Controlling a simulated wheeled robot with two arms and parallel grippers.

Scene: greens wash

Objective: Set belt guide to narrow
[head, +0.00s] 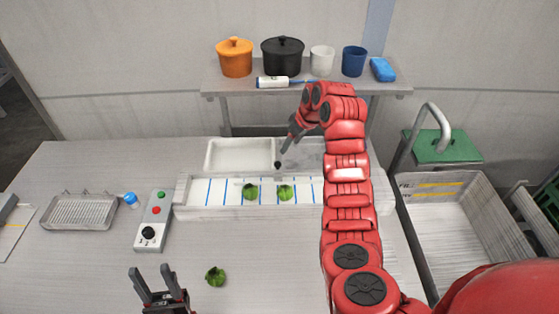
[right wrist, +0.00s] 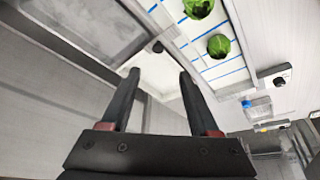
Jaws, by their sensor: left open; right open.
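The white conveyor belt (head: 223,190) with blue cross lines runs across the table in the head view. A small black knob (head: 277,165), seemingly the guide's handle, stands at its far side. My right gripper (head: 284,150) reaches over the belt from the right and is open just above and behind the knob. In the right wrist view the knob (right wrist: 157,47) lies ahead of the open fingers (right wrist: 158,75), apart from them. The guide's setting cannot be read. My left gripper (head: 149,270) is open and empty at the table's front.
Two green heads (head: 250,192) sit on the belt; another (head: 215,276) lies on the table. A control box (head: 153,220) with buttons and dial stands left of the belt. A white basin (head: 238,154) lies behind it. A pot shelf (head: 300,87) is at the back, a sink (head: 450,215) right.

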